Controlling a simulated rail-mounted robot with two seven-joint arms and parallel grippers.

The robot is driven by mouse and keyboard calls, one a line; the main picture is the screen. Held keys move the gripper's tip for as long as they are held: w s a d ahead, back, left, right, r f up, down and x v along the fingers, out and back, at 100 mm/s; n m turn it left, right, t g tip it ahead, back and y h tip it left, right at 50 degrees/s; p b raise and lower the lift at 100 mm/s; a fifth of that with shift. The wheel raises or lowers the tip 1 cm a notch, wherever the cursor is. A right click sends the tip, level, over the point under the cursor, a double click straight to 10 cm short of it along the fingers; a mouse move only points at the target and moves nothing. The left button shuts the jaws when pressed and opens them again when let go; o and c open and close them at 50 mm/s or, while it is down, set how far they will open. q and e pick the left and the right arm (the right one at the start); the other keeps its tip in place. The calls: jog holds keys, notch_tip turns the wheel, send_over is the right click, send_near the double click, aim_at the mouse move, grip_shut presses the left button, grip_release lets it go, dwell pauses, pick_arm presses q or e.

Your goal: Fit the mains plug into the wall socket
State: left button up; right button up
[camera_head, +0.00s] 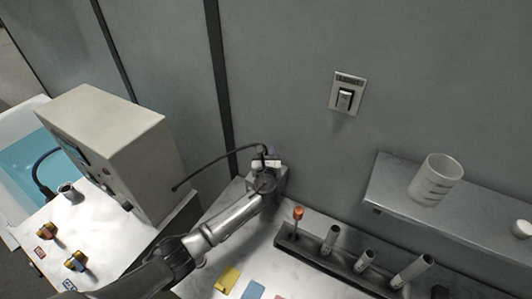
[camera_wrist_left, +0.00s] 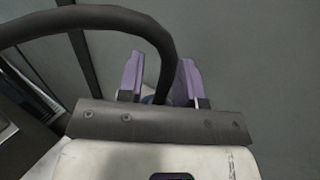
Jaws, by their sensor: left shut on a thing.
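My left gripper (camera_head: 266,163) is at the wall above the back of the bench and is shut on the mains plug, which is mostly hidden by the fingers. A black cable (camera_head: 211,164) runs from the grey box to the gripper. In the left wrist view the cable (camera_wrist_left: 150,28) arches over and drops between the purple fingers (camera_wrist_left: 160,82). A small grey box (camera_head: 281,179) on the wall right behind the gripper looks like the wall socket. Its face is hidden, so I cannot tell whether the plug touches it. My right gripper is out of view.
A light switch (camera_head: 346,95) is higher on the wall. A dark rack (camera_head: 320,262) with several tubes stands below. A large grey box (camera_head: 110,148) is at the left.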

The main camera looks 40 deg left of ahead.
pick_arm(q)
jog(key=shift+f, duration=0.3)
jog(key=o, duration=1)
jog(key=shift+r, duration=0.1)
jog(key=shift+v, duration=6.95)
